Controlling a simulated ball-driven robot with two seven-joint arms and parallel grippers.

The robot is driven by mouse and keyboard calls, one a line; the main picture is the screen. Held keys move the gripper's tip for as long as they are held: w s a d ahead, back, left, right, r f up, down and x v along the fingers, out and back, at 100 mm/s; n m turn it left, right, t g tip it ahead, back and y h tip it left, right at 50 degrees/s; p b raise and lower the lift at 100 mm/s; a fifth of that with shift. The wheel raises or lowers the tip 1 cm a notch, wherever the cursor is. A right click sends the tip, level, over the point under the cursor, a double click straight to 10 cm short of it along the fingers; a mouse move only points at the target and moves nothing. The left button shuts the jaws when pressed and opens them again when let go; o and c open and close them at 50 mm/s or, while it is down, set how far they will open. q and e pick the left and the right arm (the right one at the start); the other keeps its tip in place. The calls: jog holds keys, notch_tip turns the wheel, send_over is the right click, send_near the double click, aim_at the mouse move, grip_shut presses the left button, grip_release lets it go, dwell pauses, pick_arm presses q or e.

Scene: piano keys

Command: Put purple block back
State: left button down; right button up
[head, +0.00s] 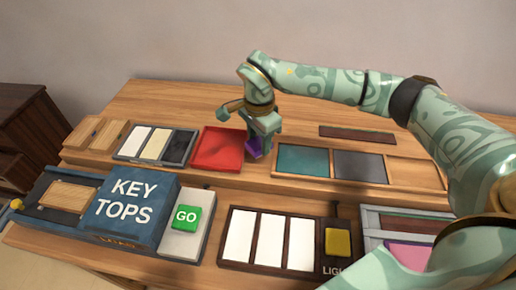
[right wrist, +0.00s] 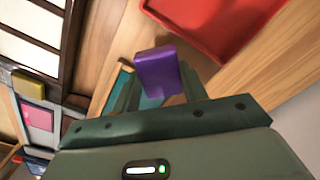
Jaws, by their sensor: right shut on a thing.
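The purple block (head: 254,147) is in my right gripper (head: 263,131), between the red tray and the teal panel in the head view. In the right wrist view the purple block (right wrist: 158,72) sits between the two fingers of my right gripper (right wrist: 158,92), which is shut on it. I cannot tell whether the block touches the surface below. The red tray (head: 217,150) looks empty; part of it also shows in the right wrist view (right wrist: 215,22). My left gripper is not in view.
Teal (head: 303,161) and grey (head: 360,166) panels lie right of the block. A tray of white, cream and dark tiles (head: 156,145) is at left. In front are the KEY TOPS box (head: 130,209), green GO button (head: 186,217), white keys (head: 270,240) and yellow button (head: 338,242).

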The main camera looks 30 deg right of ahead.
aim_at(259, 141)
jog(key=f, duration=0.1)
jog(key=f+b, duration=0.1)
jog(key=f, duration=0.2)
jog(key=shift+w, duration=0.25)
jog(key=shift+d+r, duration=0.1)
jog(key=o, duration=1)
jog(key=shift+o, duration=0.2)
notch_tip(259, 141, up, 12)
jog(key=p, duration=0.3)
